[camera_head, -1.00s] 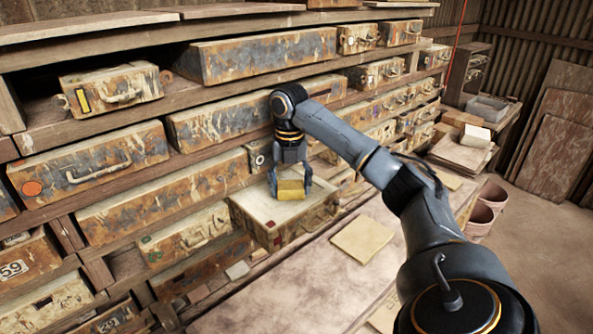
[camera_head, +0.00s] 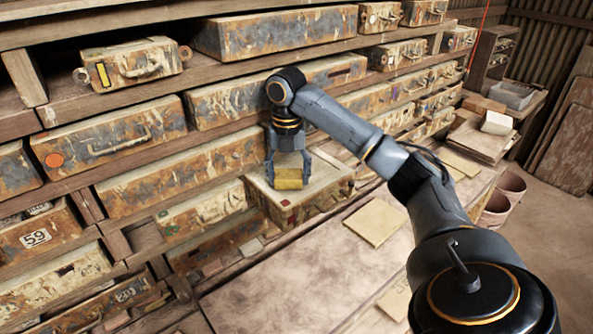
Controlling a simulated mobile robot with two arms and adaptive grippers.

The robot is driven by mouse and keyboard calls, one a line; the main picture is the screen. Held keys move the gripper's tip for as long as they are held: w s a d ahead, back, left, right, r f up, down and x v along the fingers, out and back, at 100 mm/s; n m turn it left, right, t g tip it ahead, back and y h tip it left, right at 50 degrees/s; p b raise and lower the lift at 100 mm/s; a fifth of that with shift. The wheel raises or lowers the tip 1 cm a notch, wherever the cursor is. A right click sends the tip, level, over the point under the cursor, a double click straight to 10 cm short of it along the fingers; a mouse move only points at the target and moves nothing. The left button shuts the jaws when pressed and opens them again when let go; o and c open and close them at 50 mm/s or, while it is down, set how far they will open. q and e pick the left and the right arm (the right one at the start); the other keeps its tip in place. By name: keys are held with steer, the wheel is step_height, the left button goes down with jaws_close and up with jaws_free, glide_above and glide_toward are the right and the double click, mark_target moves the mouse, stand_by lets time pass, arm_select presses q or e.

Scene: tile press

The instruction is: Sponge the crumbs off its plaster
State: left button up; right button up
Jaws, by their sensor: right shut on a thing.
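My right gripper (camera_head: 289,172) is shut on a yellow sponge (camera_head: 289,182). It points down over a pulled-out drawer (camera_head: 315,206), whose pale plaster top (camera_head: 325,172) shows beside the fingers. The sponge is at the left part of that top; I cannot tell whether it touches the plaster. Crumbs are too small to make out, and the gripper and sponge hide part of the surface. The drawer front is worn, with a red mark. My left gripper is not in view.
A wooden bench (camera_head: 290,280) runs below the drawer, with a tan square sheet (camera_head: 375,222) on it. Racks of rusty drawers (camera_head: 110,136) fill the left and back. Pink pots (camera_head: 503,195) stand at the right. The floor at far right is open.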

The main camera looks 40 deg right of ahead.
mark_target(321, 166)
steer(key=shift+w+a, duration=0.15)
steer(key=shift+a, duration=0.4)
steer(key=shift+w+d, duration=0.1)
steer(key=shift+w, duration=0.25)
steer(key=shift+s+d+f, duration=0.1)
steer(key=shift+s+d, duration=0.15)
steer(key=shift+d, duration=1.35)
steer(key=shift+s+d, duration=0.2)
steer(key=shift+d, duration=1.4)
steer(key=shift+s+d+r, duration=0.1)
steer(key=shift+s+d, duration=0.05)
steer(key=shift+d, duration=1.45)
steer(key=shift+s+d+r, duration=0.1)
steer(key=shift+s+d, duration=0.05)
steer(key=shift+d, duration=1.45)
steer(key=shift+a, duration=0.1)
